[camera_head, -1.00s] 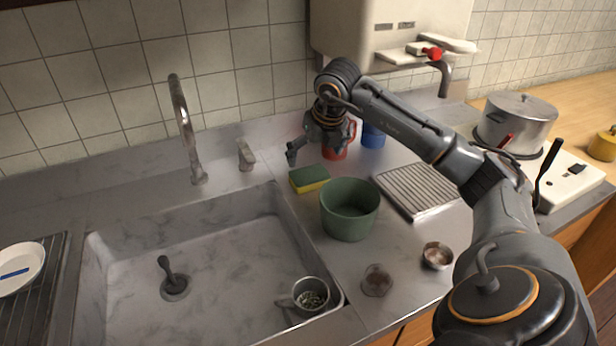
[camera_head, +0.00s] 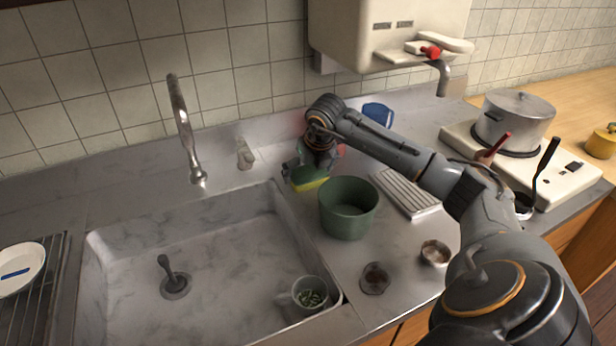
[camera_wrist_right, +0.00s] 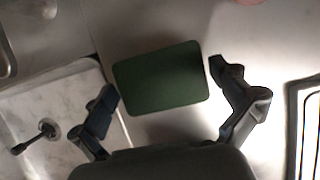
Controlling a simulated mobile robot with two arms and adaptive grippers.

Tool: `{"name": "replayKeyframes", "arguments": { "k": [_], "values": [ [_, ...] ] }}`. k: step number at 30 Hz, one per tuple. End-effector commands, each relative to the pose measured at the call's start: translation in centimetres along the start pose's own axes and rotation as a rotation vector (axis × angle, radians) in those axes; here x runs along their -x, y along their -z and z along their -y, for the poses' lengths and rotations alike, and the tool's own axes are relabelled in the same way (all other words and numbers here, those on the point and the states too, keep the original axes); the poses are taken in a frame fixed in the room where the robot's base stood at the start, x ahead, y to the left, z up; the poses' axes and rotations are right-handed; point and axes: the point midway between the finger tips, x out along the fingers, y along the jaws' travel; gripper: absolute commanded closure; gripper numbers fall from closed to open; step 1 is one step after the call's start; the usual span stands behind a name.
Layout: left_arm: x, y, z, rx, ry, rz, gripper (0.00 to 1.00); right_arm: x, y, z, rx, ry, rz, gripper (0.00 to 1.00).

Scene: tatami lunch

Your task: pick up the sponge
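The sponge (camera_head: 311,184), green on top with a yellow lower layer, lies on the counter just right of the sink and behind the green pot. My right gripper (camera_head: 305,172) is down over it and hides part of it. In the right wrist view the sponge (camera_wrist_right: 162,78) shows its green face between the two spread fingers of my right gripper (camera_wrist_right: 163,88). There is a gap between the sponge and each finger, so the gripper is open and empty. My left gripper is in neither view.
A green pot (camera_head: 348,222) stands close in front of the sponge. The sink (camera_head: 130,235) lies to the left, with a mug (camera_head: 311,290) at its corner.

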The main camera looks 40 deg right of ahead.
Motion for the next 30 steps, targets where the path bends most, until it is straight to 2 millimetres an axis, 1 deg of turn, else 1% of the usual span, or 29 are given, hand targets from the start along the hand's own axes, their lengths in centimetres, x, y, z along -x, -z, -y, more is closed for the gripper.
{"name": "replayKeyframes", "arguments": {
  "k": [1,3,14,17,20,23,24,26,30],
  "values": [
    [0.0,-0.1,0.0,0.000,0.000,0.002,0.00,0.0,0.0,0.0,0.000,0.000,0.000,0.14],
    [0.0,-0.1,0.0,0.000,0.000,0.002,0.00,0.0,0.0,0.0,0.000,0.000,0.000,0.22],
    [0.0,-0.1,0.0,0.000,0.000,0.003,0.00,0.1,0.0,0.0,0.000,0.000,0.000,0.22],
    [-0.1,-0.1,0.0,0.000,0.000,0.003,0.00,0.4,-0.2,0.0,-0.001,0.000,0.001,0.22],
    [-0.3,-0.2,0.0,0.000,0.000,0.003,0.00,1.1,-0.6,0.0,-0.001,-0.001,0.003,0.22],
    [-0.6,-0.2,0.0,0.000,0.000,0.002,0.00,2.7,-1.3,0.0,-0.002,-0.001,0.007,0.22],
    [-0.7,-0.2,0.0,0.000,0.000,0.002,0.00,3.6,-1.2,-0.1,0.001,-0.001,0.006,0.22],
    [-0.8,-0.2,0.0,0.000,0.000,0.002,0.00,5.2,-0.7,-0.7,0.004,-0.001,0.007,0.22],
    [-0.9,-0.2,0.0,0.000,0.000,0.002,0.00,9.4,0.3,-2.1,0.004,-0.003,0.008,0.22]
  ]
}}
